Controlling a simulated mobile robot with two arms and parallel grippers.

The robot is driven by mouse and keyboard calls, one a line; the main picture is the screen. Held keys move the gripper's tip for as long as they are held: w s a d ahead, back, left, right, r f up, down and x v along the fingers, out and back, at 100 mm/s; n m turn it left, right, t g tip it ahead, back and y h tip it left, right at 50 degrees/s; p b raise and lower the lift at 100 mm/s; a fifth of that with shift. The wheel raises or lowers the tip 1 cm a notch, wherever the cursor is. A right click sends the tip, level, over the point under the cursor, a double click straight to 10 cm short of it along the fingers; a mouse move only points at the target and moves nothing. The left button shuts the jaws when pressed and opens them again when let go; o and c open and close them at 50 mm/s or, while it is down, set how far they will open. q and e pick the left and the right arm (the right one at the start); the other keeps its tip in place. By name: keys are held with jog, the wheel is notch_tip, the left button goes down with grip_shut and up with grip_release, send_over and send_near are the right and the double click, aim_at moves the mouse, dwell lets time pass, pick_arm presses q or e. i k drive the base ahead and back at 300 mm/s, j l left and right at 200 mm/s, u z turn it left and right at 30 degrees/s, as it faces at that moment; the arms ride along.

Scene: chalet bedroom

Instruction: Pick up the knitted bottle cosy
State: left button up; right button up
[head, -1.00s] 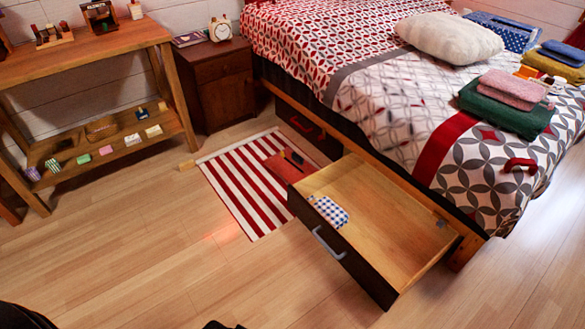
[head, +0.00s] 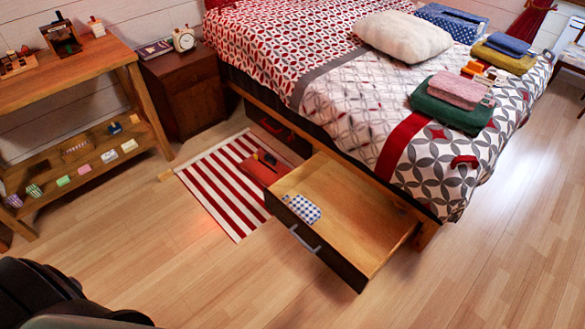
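I cannot single out the knitted bottle cosy with certainty. Small soft-looking items lie on the low shelf at the left, among them a green striped one (head: 33,190) and a purple striped one (head: 13,201); their texture is too small to tell. A blue-and-white checked cloth item (head: 303,208) lies in the open bed drawer (head: 345,215). A small curved red thing (head: 464,161) is on the bed near its front edge. Dark parts of my own arm show at the bottom left. Neither gripper's fingers are in view.
The open drawer juts out from the bed (head: 340,120) over the floor. A striped rug (head: 215,185) with a red item (head: 258,172) lies beside it. A wooden shelf table (head: 90,75) and a nightstand (head: 185,90) stand at the left. The front floor is clear.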

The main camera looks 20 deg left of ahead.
aim_at(267, 169)
jog(key=i+j+z, duration=0.15)
jog(key=j+z, duration=0.15)
jog(key=i+j+z, duration=0.1)
jog(key=j+z, duration=0.2)
jog(key=i+j+z, duration=0.1)
jog(key=j+z, duration=0.25)
jog(key=j, duration=0.1)
